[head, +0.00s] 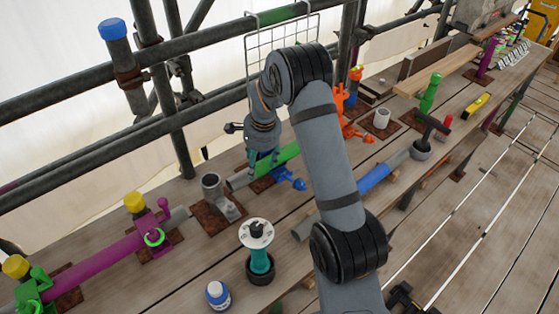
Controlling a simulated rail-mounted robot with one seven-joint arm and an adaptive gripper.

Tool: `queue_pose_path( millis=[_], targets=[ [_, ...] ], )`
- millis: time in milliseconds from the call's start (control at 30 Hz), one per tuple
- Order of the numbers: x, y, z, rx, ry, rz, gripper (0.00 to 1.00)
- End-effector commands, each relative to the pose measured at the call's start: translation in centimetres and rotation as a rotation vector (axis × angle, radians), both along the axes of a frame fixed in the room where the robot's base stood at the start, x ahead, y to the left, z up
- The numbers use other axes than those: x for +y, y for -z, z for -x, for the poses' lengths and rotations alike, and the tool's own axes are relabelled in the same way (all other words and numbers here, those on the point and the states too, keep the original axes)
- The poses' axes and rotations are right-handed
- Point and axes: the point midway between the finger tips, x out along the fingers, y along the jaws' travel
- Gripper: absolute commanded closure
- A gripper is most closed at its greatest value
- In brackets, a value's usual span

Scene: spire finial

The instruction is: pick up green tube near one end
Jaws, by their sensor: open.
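A green tube (286,154) lies on the planks in the middle of the head view, slanting up to the right. A grey tube end (240,182) shows at its lower left, in line with it. My gripper (262,170) points down at the left part of the green tube, with its open fingers at or just above the tube. I cannot tell whether the fingers touch it or straddle it. My arm hides the tube's right end.
A blue clamp (296,183) lies close under the tube. A wire rack (262,48) and scaffold rails stand behind. A grey upright socket (213,190) is to the left, and a teal spool (260,258) is in front. An upright green cylinder (430,94) stands at right.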

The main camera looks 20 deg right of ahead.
Motion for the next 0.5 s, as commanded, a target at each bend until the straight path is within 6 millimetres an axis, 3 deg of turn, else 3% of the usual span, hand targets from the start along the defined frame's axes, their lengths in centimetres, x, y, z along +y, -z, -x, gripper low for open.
queue_pose_path(
  millis=[267,500],
  targets=[
    [0.4,4.2,-0.6,0.001,-0.001,0.001,0.42],
    [0.5,4.5,-0.8,-0.001,-0.001,0.0,0.42]
  ],
)
